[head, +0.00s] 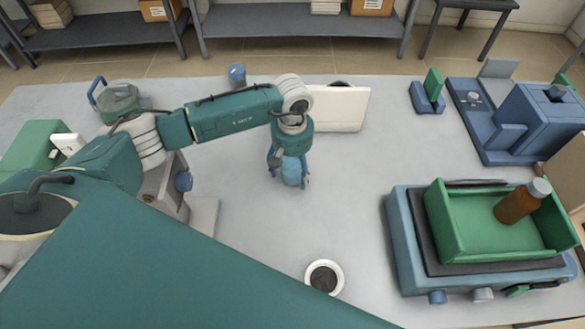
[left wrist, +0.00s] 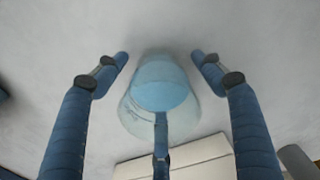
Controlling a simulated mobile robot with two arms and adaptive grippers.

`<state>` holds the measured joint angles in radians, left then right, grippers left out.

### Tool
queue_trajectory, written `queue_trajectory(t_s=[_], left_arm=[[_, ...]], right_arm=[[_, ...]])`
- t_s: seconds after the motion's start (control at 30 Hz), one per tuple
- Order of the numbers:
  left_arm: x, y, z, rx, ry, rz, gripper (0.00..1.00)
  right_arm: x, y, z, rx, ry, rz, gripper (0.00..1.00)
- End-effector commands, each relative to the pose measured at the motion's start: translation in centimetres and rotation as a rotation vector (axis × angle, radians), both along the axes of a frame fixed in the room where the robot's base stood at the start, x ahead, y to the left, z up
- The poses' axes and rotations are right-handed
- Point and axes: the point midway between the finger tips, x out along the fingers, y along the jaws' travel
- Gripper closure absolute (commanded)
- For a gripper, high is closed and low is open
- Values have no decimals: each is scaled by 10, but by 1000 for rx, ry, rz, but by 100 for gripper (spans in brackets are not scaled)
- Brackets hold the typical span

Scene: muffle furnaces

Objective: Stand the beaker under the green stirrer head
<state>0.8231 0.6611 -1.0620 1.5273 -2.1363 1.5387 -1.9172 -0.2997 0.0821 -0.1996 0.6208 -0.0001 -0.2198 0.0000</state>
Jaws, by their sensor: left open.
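The beaker (left wrist: 137,108) is clear and holds pale blue liquid. In the left wrist view it stands between the spread fingers of my left gripper (left wrist: 160,58). In the head view my left gripper (head: 289,178) points down at mid-table, and the blue of the beaker (head: 292,170) shows between its fingers. The gripper is open, with gaps on both sides of the beaker. A middle finger-like part overlaps the beaker's near side; I cannot tell if it touches. I cannot pick out the green stirrer head with certainty. My right gripper is not in view.
A white flat-topped device (head: 338,108) stands just behind the gripper. At right are a green tray (head: 443,232) with a brown bottle (head: 516,205) and a blue machine (head: 540,120). A round white-rimmed dish (head: 324,278) lies in front. The table between is clear.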

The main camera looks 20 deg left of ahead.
Motion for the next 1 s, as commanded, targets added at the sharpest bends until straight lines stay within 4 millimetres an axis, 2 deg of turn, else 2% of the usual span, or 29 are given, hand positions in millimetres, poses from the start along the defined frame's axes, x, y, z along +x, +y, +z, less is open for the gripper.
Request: queue_trajectory(t_s=[0.03,0.17,0.4,0.6,0.67,0.7,0.83,1.0], left_arm=[[0,0,5,0,1,0,32],[2,0,20,-1,-5,-1,32],[2,0,72,0,-7,-1,32],[1,0,107,0,-4,0,32],[1,0,113,0,-2,1,32],[1,0,117,0,-2,1,26],[0,0,123,0,1,55,26],[0,0,123,0,4,356,26]], right_arm=[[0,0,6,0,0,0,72],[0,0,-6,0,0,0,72],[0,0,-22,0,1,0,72],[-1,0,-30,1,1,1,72],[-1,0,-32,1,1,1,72],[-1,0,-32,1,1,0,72],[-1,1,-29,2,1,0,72],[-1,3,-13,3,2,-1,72]])
